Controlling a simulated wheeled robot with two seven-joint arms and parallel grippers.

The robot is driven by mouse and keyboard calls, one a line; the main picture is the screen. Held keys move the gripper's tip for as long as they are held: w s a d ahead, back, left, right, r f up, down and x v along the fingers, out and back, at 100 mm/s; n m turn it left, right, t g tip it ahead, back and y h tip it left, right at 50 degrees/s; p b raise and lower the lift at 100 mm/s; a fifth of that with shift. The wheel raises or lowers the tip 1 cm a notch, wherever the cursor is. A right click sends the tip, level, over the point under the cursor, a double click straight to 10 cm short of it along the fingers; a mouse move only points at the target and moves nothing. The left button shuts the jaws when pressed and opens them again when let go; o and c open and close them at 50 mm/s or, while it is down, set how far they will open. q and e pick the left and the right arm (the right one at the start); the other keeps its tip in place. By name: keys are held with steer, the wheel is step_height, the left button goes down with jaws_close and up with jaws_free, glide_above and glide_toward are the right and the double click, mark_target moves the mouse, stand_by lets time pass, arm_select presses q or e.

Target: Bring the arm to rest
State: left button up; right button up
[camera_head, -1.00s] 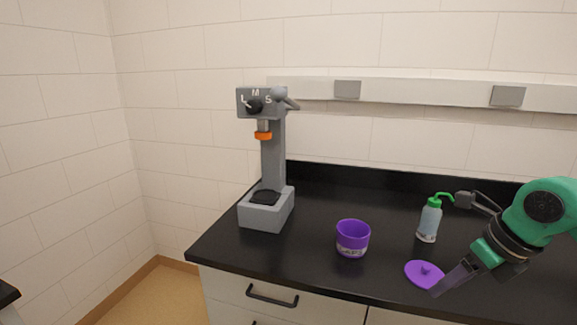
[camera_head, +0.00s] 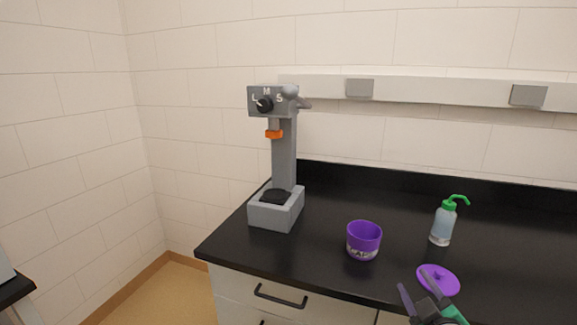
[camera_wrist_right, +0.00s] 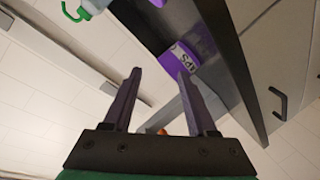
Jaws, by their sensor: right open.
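My right gripper (camera_head: 420,296) is low at the right of the head view, in front of the counter edge. Its two fingers stand apart with nothing between them, as the right wrist view (camera_wrist_right: 158,95) also shows. A purple lid (camera_head: 440,280) with a small knob lies on the counter just behind it, partly hidden by the gripper. A purple open cup (camera_head: 364,240) with a white label stands to the left, apart from the gripper. It also shows in the right wrist view (camera_wrist_right: 178,58). My left gripper is not in view.
A grey tap stand (camera_head: 285,150) with a dial marked L, M, S and an orange nozzle stands at the counter's left. A wash bottle (camera_head: 443,226) with a green top stands behind the lid. A drawer handle (camera_head: 281,296) sticks out below.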

steer(key=s+a+f+m+g+y, duration=0.1)
steer(key=s+a+f+m+g, duration=0.15)
steer(key=s+f+g, duration=0.6)
steer(key=s+a+f+m+g+y, duration=0.1)
steer(key=s+a+f+m+g, duration=0.2)
steer(key=s+f, duration=0.95)
step_height(320, 180, down, 25)
steer(key=s+d+g, duration=0.2)
steer(key=s, duration=0.1)
steer(key=s+d+f+g, duration=0.1)
steer(key=s+d+f, duration=0.1)
steer(key=s+f, duration=0.9)
steer(key=s, duration=0.3)
steer(key=shift+s+d+f+n, duration=0.25)
steer(key=shift+s+f+n, duration=0.05)
steer(key=shift+f+n, duration=0.1)
